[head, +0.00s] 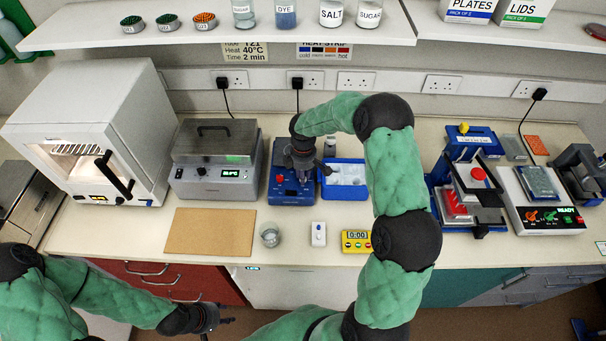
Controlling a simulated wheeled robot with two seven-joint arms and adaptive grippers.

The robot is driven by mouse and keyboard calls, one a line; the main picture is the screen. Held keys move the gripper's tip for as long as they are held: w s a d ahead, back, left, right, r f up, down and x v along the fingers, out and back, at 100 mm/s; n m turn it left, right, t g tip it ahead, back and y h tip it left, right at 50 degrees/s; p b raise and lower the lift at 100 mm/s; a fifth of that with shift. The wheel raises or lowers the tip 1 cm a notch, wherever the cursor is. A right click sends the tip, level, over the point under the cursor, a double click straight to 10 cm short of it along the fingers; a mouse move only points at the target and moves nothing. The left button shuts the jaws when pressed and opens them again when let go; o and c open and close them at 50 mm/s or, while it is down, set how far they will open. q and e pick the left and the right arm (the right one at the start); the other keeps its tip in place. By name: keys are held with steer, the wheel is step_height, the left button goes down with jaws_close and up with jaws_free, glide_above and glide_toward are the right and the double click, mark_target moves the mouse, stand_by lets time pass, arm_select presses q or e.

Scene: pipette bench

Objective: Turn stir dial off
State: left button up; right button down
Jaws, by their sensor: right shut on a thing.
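My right gripper (302,172) points down onto the top of a small blue device (291,190) near the back of the bench. It is shut on a part of that device, but the gripper hides what it holds. A red knob (280,178) shows on the device beside the gripper. At the far right a white unit (520,210) has an orange dial (531,215) and a green dial (565,217) next to a lit READY display. I cannot read the dial labels. My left gripper (217,328) is open and empty in front of the bench, low in the picture.
A blue ice tray (343,192) stands just right of the blue device. A grey lidded bath (213,185) is to its left. A brown board (210,232) lies front left.

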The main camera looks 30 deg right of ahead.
steer(key=shift+n, duration=0.5)
steer(key=c, duration=1.1)
jaws_free()
steer(key=shift+o, duration=0.2)
step_height(320, 180, up, 12)
